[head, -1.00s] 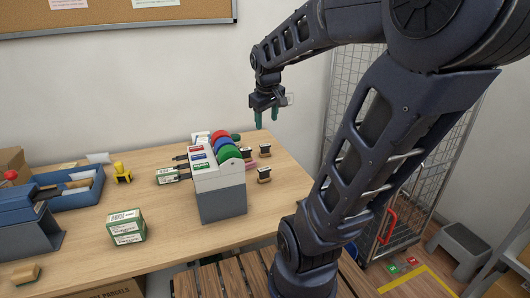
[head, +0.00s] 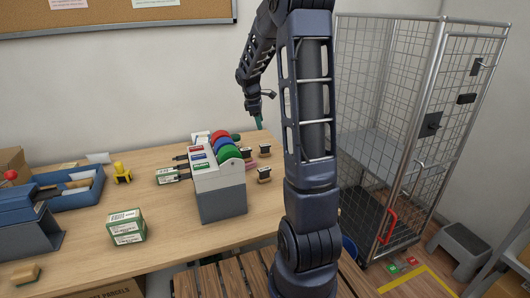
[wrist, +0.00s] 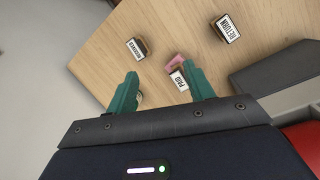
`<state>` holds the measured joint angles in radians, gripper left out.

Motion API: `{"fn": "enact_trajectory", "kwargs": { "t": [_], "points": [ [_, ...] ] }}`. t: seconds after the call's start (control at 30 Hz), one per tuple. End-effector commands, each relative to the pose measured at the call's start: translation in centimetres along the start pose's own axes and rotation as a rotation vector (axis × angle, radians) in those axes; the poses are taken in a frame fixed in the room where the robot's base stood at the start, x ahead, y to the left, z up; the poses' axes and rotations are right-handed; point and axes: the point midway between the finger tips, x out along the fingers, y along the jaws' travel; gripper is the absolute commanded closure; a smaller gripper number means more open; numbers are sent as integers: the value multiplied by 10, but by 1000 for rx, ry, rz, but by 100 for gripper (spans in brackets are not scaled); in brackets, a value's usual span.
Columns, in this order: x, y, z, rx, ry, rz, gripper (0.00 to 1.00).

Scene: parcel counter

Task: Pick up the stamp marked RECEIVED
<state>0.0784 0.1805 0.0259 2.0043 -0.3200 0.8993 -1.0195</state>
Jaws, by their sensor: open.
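In the wrist view, the stamp marked RECEIVED (wrist: 136,47) stands on the wooden counter, with a dark body and a white label. It lies beyond my left fingertip, apart from it. My gripper (wrist: 163,86) is open, with two green fingers and nothing held. A PAID stamp (wrist: 179,79) is close to the right finger, and a RETURN stamp (wrist: 227,28) stands farther right. In the head view, my gripper (head: 259,122) hangs above the counter's back right corner. Several small dark stamps there have labels too small to read.
A grey holder (head: 221,198) with coloured round parts stands left of the stamps. A pink item (wrist: 175,61) lies beside PAID. A wire cage (head: 400,130) stands right.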

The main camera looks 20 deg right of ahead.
Motion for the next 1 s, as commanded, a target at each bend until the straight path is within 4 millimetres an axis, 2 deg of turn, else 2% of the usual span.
{"fn": "enact_trajectory", "kwargs": {
  "t": [0.03,0.2,0.4,0.53,0.77,1.0],
  "points": [
    [14,10,-4,-39,-10,-12,47],
    [56,39,-15,-181,-40,-39,47],
    [96,62,-24,-309,-62,-63,47],
    [108,69,-27,-351,-69,-70,47],
    [123,70,-27,-363,-71,-73,47],
    [157,67,-24,-362,-71,-75,47]
  ]
}}
